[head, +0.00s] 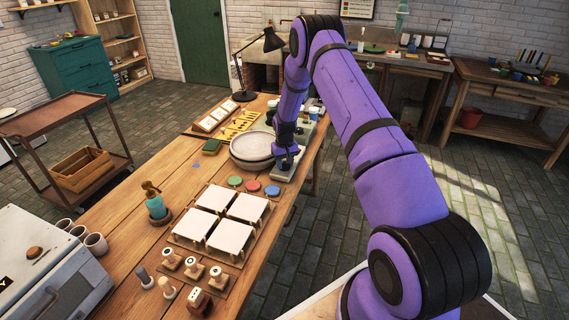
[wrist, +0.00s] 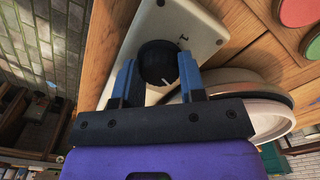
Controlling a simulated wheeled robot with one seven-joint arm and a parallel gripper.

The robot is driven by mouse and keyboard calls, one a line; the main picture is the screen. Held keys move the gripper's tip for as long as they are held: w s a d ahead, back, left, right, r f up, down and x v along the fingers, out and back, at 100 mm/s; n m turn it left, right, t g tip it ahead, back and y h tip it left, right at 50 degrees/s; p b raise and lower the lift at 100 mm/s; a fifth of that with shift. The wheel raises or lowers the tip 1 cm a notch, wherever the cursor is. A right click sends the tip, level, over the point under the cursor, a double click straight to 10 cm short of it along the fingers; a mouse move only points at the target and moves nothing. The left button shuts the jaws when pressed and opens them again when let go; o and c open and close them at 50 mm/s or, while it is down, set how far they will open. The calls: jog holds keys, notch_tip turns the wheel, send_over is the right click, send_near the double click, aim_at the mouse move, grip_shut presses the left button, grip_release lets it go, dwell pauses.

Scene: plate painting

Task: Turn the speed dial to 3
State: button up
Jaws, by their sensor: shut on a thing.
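One dark mark shows on the panel beside the knob; I cannot read the dial's setting. My gripper (wrist: 158,80) is shut on the knob, with a blue-and-black finger on each side of it. In the head view my gripper (head: 287,160) is at the near end of the pale base, beside the grey wheel (head: 252,147). The dial is hidden there by my gripper and arm.
Coloured discs (head: 253,186) lie near the wheel. A black lamp (head: 244,94) stands behind. The table's right edge is close to my gripper.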

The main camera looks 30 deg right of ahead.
aim_at(284, 163)
jog(key=shift+m, duration=1.7)
jog(key=o, duration=0.9)
jog(key=shift+r, duration=0.1)
notch_tip(284, 163, up, 11)
jog(key=shift+f, duration=0.2)
